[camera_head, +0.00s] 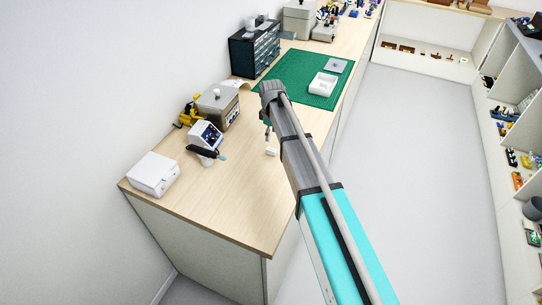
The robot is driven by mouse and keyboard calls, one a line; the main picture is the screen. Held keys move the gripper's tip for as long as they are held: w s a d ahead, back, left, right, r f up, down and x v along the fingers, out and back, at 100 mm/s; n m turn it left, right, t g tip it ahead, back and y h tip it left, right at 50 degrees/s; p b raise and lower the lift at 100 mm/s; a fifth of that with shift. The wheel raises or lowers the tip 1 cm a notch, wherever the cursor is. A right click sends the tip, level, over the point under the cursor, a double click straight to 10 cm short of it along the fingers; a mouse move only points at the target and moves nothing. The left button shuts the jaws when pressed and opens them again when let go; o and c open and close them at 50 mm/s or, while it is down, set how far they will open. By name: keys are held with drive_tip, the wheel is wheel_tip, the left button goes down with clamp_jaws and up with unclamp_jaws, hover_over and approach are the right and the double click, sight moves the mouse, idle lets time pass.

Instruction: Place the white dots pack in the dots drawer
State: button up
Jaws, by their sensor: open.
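A small white item (271,152), which looks like the white dots pack, lies on the wooden bench near its right edge. My gripper (267,134) is just above and to the left of it in the picture, pointing down, open and apparently empty. My arm hides part of the bench beside it. A dark green cabinet with several small drawers (262,52) stands at the back against the wall. Its drawers look shut, and I cannot tell which one is the dots drawer.
A grey box-shaped device (218,108), a small screen unit (206,136) and a white case (153,174) stand along the wall. The bench's front area is clear.

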sight(271, 149)
drive_tip(key=shift+f+b, duration=1.6)
drive_tip(key=shift+f, duration=0.3)
drive_tip(key=shift+f, duration=0.1)
drive_tip(key=shift+w+f+b, duration=0.15)
drive_tip(key=shift+f+b, duration=2.4)
drive_tip(key=shift+b, duration=0.05)
clamp_jaws()
drive_tip(key=shift+r, duration=0.25)
